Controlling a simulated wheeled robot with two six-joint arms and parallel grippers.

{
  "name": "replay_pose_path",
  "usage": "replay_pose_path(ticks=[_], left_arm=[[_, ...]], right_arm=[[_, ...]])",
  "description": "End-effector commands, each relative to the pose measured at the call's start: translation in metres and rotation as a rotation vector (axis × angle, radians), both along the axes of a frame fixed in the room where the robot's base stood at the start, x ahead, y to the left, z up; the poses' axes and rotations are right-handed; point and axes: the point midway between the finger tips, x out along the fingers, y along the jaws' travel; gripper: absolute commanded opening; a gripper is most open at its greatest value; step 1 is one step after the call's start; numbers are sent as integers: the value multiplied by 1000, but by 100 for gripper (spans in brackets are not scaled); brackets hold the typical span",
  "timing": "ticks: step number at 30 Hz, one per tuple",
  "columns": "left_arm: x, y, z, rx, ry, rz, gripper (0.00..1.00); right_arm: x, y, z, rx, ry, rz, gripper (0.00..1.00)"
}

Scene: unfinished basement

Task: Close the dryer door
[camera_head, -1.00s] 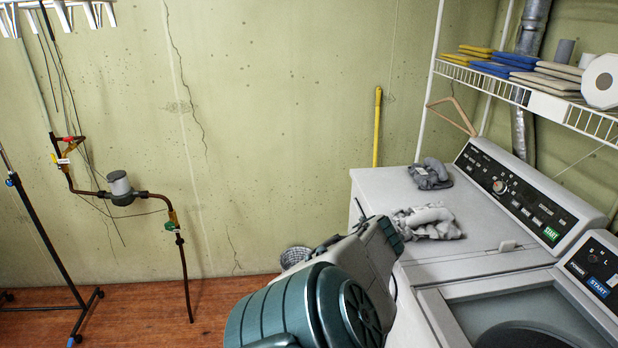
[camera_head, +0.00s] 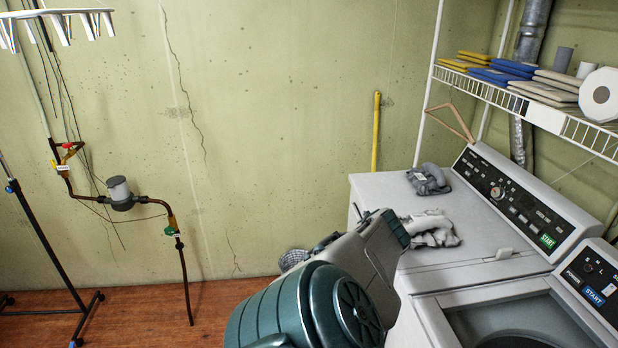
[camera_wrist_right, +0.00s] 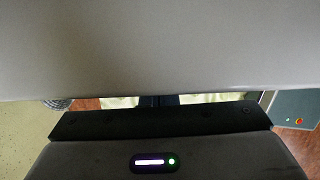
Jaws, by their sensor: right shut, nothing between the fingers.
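The dryer is one of two pale grey machines; I take it to be the far one (camera_head: 475,240), with its control panel at the back. Its front is largely hidden by my right arm. A thin edge beside its front left corner may be the door, but I cannot tell. My right gripper (camera_head: 326,243) is beyond the wrist, in front of that machine, partly hidden. In the right wrist view, the shut, empty fingers (camera_wrist_right: 158,100) show below a large pale grey panel (camera_wrist_right: 160,45), possibly the door. I cannot tell whether they touch it. My left gripper is not in view.
The nearer machine (camera_head: 432,318) has a dark window in its top. Crumpled grey cloths (camera_head: 428,229) lie on the far machine. A wire shelf (camera_head: 540,112) holds folded cloths above. A basket (camera_head: 292,259) stands near the wall. The floor at left is open, beside a rack and pipes.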

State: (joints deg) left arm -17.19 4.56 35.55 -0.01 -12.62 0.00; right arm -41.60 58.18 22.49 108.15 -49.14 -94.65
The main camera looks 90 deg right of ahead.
Motion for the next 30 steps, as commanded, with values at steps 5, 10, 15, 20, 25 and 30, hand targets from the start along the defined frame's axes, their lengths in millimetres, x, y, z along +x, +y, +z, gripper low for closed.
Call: replay_pose_path(ticks=[5, 10, 15, 20, 25, 30], left_arm=[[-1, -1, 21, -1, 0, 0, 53], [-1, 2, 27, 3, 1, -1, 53], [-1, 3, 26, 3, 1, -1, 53], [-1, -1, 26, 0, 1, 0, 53], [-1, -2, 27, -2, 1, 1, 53], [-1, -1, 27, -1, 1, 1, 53]], right_arm=[[5, -1, 33, -3, 10, 7, 0], [13, 2, 48, 0, 5, 7, 0], [18, 1, 59, -2, 2, 8, 0], [21, 3, 65, 0, -1, 5, 0], [22, 4, 67, 2, -2, 4, 0], [23, 5, 67, 2, -3, 3, 0]])
